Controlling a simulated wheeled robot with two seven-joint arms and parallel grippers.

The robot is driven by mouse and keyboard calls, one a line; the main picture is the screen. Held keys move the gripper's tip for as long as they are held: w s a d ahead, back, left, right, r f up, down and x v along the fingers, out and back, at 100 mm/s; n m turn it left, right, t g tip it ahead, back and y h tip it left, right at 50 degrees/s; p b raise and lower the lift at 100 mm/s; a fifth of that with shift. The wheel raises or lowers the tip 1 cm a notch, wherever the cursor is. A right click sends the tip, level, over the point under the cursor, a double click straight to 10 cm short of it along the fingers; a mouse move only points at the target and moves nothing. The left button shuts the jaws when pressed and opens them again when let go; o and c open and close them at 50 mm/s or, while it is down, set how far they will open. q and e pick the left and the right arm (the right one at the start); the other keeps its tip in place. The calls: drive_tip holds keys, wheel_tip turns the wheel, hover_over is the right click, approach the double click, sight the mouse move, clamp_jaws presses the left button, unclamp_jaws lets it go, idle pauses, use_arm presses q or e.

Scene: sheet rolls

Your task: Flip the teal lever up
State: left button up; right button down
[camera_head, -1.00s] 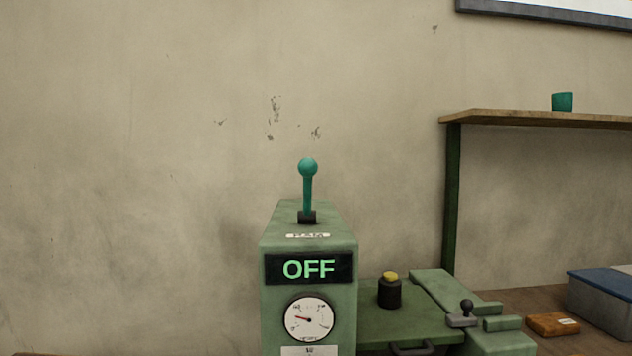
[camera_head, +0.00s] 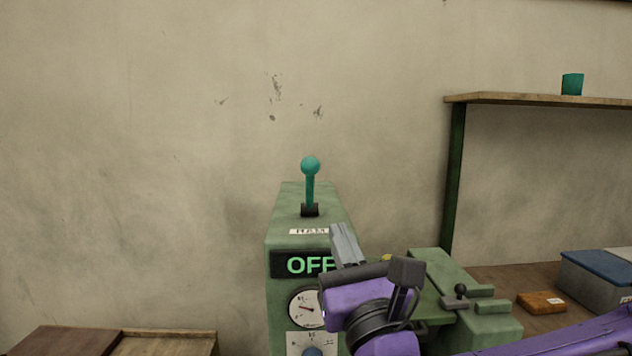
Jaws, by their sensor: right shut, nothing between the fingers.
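The teal lever (camera_head: 310,184) with a round knob stands upright on top of the green machine box (camera_head: 284,232). Its black base (camera_head: 310,210) sits behind a white label. A dark display (camera_head: 300,264) on the box front reads OFF in green, its right end partly covered by my arm. My right gripper (camera_head: 342,232) is shut and empty, pointing up in front of the box's right side. It is below and to the right of the lever, apart from it. My left gripper is not in view.
A gauge (camera_head: 303,307) is on the box front. A green machine bed with a small black-knobbed handle (camera_head: 460,292) lies to the right. Beyond are an orange block (camera_head: 541,302), a blue-lidded box (camera_head: 590,283) and a shelf (camera_head: 540,99) with a teal cup (camera_head: 572,84). Space left of the lever is clear.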

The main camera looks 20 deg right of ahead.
drive_tip(key=shift+w, duration=0.15)
drive_tip(key=p, duration=1)
approach(312, 173)
drive_tip(key=x, duration=0.6)
drive_tip(key=shift+r, duration=0.2)
drive_tip(key=shift+w, duration=0.4)
